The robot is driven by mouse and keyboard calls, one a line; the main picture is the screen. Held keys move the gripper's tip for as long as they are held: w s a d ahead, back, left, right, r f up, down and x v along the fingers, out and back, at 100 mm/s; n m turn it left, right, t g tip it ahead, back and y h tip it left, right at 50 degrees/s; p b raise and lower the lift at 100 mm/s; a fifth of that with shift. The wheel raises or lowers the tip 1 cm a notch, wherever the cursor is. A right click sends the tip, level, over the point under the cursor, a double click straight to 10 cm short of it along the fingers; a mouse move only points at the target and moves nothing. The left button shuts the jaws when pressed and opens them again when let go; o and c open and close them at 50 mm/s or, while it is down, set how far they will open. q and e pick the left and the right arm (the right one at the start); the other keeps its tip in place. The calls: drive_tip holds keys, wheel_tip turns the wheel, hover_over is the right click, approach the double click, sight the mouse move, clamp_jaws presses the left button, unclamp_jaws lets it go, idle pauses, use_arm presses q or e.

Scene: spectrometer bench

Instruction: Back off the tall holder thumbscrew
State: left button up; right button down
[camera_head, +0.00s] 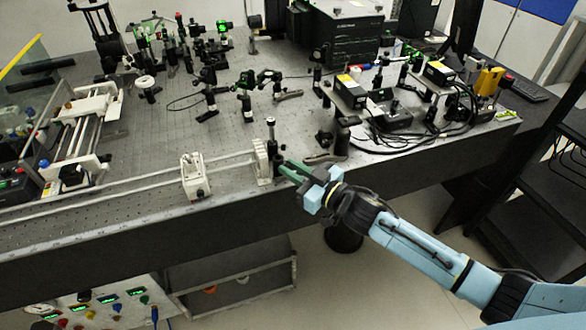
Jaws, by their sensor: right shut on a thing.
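My right gripper (284,170) has green fingers and reaches in from the lower right. Its fingertips are at the lower part of the holder, shut on the thumbscrew there. The thumbscrew itself is hidden by the fingers and too small to make out. My left gripper is not in view.
A white carriage (195,177) sits on long rails left of the holder. A dark post base (343,135) stands close behind and right of my gripper. Cabled boxes (350,90) crowd the right of the bench (230,115). Open floor lies in front.

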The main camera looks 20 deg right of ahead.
drive_tip(key=n, duration=0.3)
drive_tip(key=shift+p, duration=0.35)
drive_tip(key=n+b, duration=0.2)
drive_tip(key=n, duration=1.9)
drive_tip(key=shift+f+n+b, duration=0.1)
drive_tip(key=shift+n+b, duration=0.25)
drive_tip(key=shift+n, duration=0.05)
drive_tip(key=c, duration=1.4)
unclamp_jaws()
